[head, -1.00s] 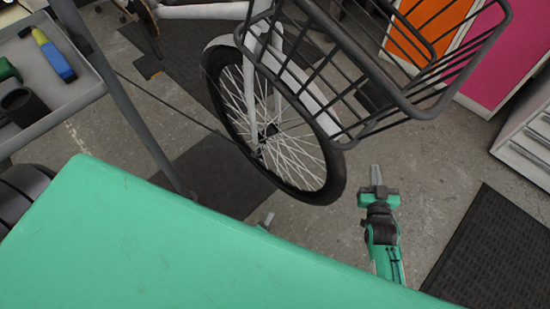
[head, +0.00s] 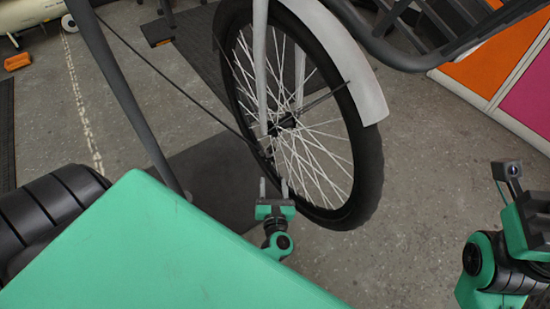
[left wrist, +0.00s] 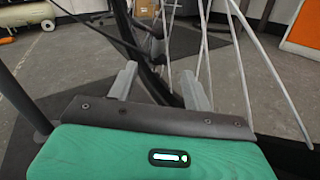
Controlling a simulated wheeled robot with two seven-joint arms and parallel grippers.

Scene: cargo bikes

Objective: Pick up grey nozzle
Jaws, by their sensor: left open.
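I cannot make out a grey nozzle in either view. My left gripper (head: 273,186) is open and empty, low in front of the bike's front wheel, with its two grey fingers pointing toward the spokes. In the left wrist view the open fingers (left wrist: 160,80) stand apart, with spokes and the wheel hub beyond them. I cannot tell whether they touch the wheel. My right arm shows at the right edge of the head view, bent, with a small camera on its wrist; its fingers are not visible.
The front wheel (head: 360,150) and its white fender (head: 345,60) stand close ahead. A dark basket (head: 400,55) overhangs at upper right. A dark pole (head: 125,95) rises at left. An orange cabinet panel (head: 485,60) is at right. A cream tank (head: 25,14) lies far left. Bare floor shows right of the wheel.

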